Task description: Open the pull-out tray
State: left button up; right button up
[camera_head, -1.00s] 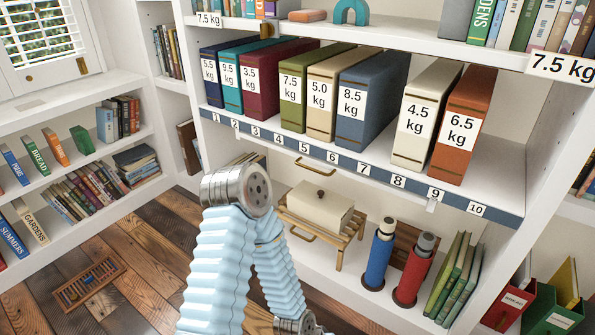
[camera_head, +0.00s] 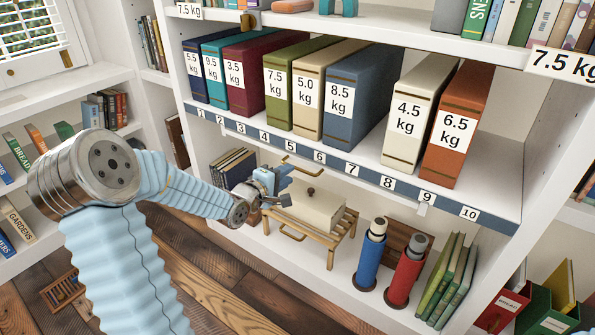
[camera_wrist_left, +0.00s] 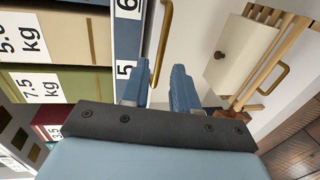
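A brass bar handle (camera_head: 302,168) sits just under the numbered shelf strip, below labels 4 to 6. It is the likely handle of the pull-out tray, whose body I cannot make out. The handle also shows in the left wrist view (camera_wrist_left: 164,42), running beside the strip toward my fingers. My left gripper (camera_head: 278,188) is below the strip, near the handle's left end. In the left wrist view, its two blue fingers (camera_wrist_left: 160,88) are apart with nothing clearly held between them. Whether they touch the handle I cannot tell. My right gripper is out of view.
A slatted wooden rack (camera_head: 345,228) holding a cream box (camera_head: 312,208) stands close to my left gripper. A blue cylinder (camera_head: 370,262) and a red cylinder (camera_head: 404,278) stand right of it. Weight-labelled binders (camera_head: 355,100) fill the shelf above.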

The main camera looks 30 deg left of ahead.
aim_at(298, 169)
pick_arm(q)
jog(key=x, duration=0.6)
jog(key=shift+d+f, duration=0.1)
grip_shut()
